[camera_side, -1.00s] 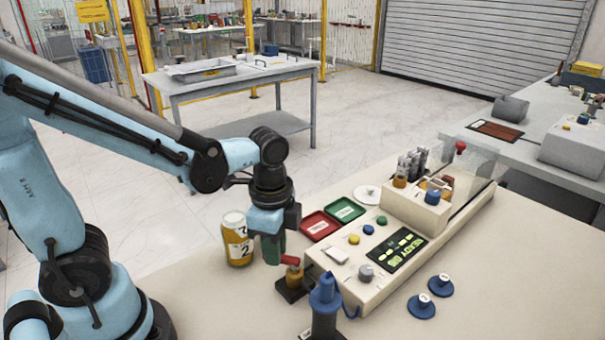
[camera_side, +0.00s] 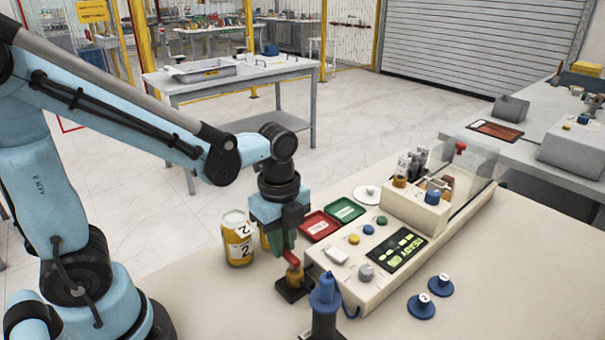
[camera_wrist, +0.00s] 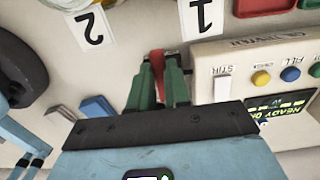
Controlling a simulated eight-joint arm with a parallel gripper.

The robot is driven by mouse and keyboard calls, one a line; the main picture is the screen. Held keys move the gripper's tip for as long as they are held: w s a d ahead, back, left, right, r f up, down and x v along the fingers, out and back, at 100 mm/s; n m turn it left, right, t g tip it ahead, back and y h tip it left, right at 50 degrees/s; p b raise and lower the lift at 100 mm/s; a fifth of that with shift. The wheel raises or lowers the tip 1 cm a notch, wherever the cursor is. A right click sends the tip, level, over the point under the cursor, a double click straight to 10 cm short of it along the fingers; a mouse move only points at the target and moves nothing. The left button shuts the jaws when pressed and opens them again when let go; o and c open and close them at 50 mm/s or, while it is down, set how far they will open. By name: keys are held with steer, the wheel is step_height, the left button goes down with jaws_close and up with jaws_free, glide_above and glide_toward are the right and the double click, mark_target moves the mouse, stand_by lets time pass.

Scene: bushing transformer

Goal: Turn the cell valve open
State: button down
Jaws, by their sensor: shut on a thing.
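The cell valve is a small brass body (camera_side: 294,276) on a dark square base, with a red handle (camera_side: 291,258) on top. It stands at the left front end of the beige console (camera_side: 345,283). My gripper (camera_side: 288,249) is above the valve, pointing down, with its green fingers shut on the red handle. In the wrist view, the handle (camera_wrist: 158,62) shows between the two green fingers (camera_wrist: 161,82). The brass body is hidden in the wrist view.
A can labelled 2 (camera_side: 237,240) stands left of my gripper, with another can partly hidden behind the gripper. Red (camera_side: 318,227) and green (camera_side: 345,209) trays lie behind. A blue-topped tool (camera_side: 325,295) stands in front. The console display (camera_side: 397,249) reads READY.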

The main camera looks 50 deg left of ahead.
stand_by(0.4)
steer(key=c, duration=1.1)
jaws_free()
steer(key=shift+r, duration=6.05)
steer(key=a+f+n+t, duration=0.1)
steer(key=n+t, duration=0.1)
steer(key=n, duration=0.4)
steer(key=a+f+n+t, duration=0.1)
steer(key=f+n+t, duration=0.1)
steer(key=n, duration=0.4)
steer(key=a+f+n+t, duration=0.1)
steer(key=f+n+t, duration=0.1)
steer(key=n, duration=0.4)
steer(key=shift+s+f+t, duration=0.1)
steer(key=shift+s+t, duration=0.15)
steer(key=shift+t, duration=0.35)
